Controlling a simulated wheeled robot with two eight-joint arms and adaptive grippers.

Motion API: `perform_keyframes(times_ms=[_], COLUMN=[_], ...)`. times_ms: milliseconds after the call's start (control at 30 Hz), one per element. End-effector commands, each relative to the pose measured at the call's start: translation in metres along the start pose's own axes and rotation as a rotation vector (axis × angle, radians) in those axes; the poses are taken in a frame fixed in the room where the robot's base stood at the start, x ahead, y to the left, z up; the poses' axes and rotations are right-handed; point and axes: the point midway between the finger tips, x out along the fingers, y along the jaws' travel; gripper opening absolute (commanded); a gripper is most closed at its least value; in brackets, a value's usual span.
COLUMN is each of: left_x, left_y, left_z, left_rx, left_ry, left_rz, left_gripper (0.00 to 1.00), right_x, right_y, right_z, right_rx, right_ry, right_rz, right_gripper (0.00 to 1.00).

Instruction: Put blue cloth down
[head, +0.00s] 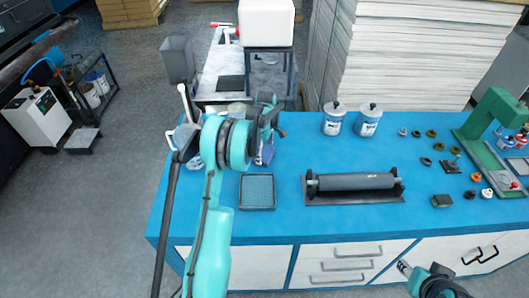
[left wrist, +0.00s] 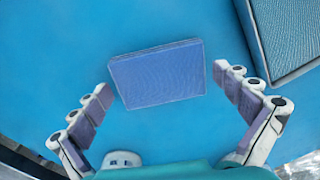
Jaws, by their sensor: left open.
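The blue cloth (left wrist: 157,75) is a folded, violet-blue rectangle lying on the blue tabletop in the left wrist view. In the head view it shows only as a small patch (head: 266,154), mostly hidden by my left gripper (head: 262,143). In the left wrist view, my left gripper (left wrist: 162,84) is open, with one finger on each side of the cloth and visible gaps between them. My right arm shows at the bottom right of the head view, but its jaws cannot be made out.
A dark-rimmed tray (head: 242,206) with a textured blue inside sits close to the cloth. A dark roller on a stand (head: 352,182) lies to the right. Two white tins (head: 333,122) stand behind it. Small parts and a green press (head: 494,112) occupy the right end.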

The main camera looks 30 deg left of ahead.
Motion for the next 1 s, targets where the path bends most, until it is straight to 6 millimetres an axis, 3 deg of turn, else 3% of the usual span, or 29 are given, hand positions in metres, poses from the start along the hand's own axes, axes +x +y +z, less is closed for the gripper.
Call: perform_keyframes(times_ms=[500, 733, 867, 1000], left_x=[-0.101, -0.123, -0.147, -0.190], left_y=[0.000, -0.002, -0.015, -0.049], left_z=[0.000, 0.002, 0.017, 0.049], left_rx=[0.000, 0.011, 0.104, 0.325], left_ry=[0.000, 0.001, 0.009, 0.036], left_rz=[0.000, 0.004, 0.039, 0.122], left_gripper=[1.00, 1.00, 1.00, 1.00], right_x=[-0.021, -0.023, -0.023, -0.023], right_y=[0.000, 0.000, 0.000, 0.000], right_z=[-0.015, -0.017, -0.017, -0.017], right_rx=[0.000, 0.000, 0.000, 0.000], right_ry=[0.000, 0.000, 0.000, 0.000], right_rz=[0.000, 0.000, 0.000, 0.000], right_gripper=[0.40, 0.40, 0.40, 0.40])
